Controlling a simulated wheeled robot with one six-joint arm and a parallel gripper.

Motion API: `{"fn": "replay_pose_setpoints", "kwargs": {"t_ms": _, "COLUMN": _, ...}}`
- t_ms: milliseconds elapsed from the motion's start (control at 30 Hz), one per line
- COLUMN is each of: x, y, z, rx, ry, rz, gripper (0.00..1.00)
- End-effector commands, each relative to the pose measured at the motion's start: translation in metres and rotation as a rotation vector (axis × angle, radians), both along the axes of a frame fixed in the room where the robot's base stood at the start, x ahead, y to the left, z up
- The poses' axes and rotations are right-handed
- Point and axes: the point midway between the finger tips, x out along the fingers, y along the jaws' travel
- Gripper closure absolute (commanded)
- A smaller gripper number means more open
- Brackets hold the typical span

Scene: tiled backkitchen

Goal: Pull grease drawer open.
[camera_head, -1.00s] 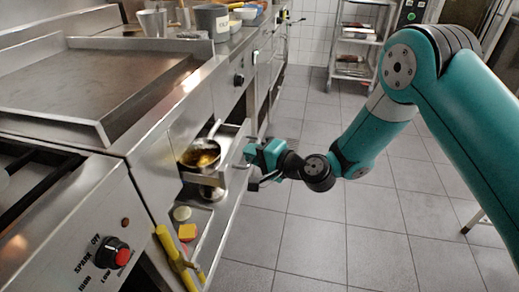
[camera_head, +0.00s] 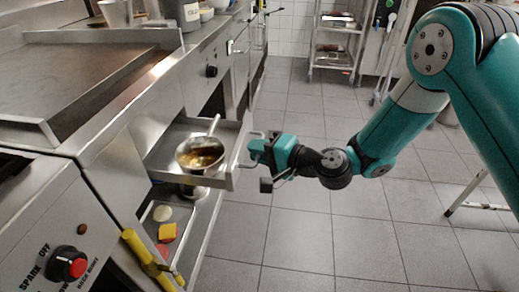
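The grease drawer (camera_head: 160,165) is a steel tray drawer under the griddle (camera_head: 75,85). It stands well out from the counter front. A small pan (camera_head: 201,154) with brown contents sits in it, its handle pointing up and back. My gripper (camera_head: 254,150), teal and dark, is at the handle on the drawer's front, on the right side. The fingertips are small and overlap the handle, and they look closed around it.
Below the drawer is a lower shelf with a yellow block (camera_head: 167,232), a pale round item (camera_head: 162,213) and a yellow-handled tool (camera_head: 150,260).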

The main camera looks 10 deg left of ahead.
Motion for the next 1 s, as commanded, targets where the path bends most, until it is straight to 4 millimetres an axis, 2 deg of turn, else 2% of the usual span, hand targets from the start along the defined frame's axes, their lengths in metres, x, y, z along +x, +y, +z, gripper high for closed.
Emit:
{"fn": "replay_pose_setpoints", "kwargs": {"t_ms": 400, "x": 0.001, "y": -0.001, "z": 0.0, "rx": 0.0, "ry": -0.001, "rz": -0.003, "gripper": 0.8}}
{"fn": "replay_pose_setpoints", "kwargs": {"t_ms": 533, "x": -0.002, "y": -0.008, "z": 0.0, "rx": -0.001, "ry": 0.002, "rz": -0.004, "gripper": 0.8}}
{"fn": "replay_pose_setpoints", "kwargs": {"t_ms": 667, "x": -0.01, "y": -0.028, "z": 0.004, "rx": 0.0, "ry": 0.003, "rz": -0.009, "gripper": 0.8}}
{"fn": "replay_pose_setpoints", "kwargs": {"t_ms": 1000, "x": -0.045, "y": -0.105, "z": 0.021, "rx": 0.001, "ry": 0.004, "rz": -0.01, "gripper": 0.8}}
